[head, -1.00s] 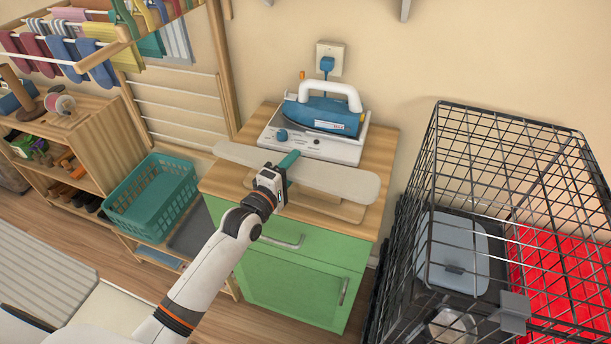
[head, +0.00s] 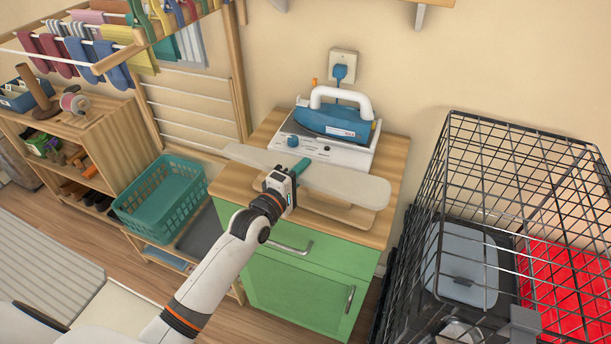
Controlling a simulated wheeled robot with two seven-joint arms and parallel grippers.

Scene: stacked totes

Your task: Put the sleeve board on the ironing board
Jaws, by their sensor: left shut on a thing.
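The sleeve board (head: 345,187) is a long, pale padded board above a wooden base, over the front of the wooden cabinet top. I cannot tell whether its base touches the top. The gripper hides part of the board and base. I cannot pick out the ironing board for certain; a striped grey surface (head: 50,258) lies at the left edge. My right gripper is not in view.
A blue iron (head: 335,120) rests on its white station (head: 340,150) behind the sleeve board. The green cabinet (head: 300,295) is below. A black wire cage (head: 480,190) stands at right. A teal basket (head: 160,197), shelf (head: 125,140) and drying rack (head: 190,85) are at left.

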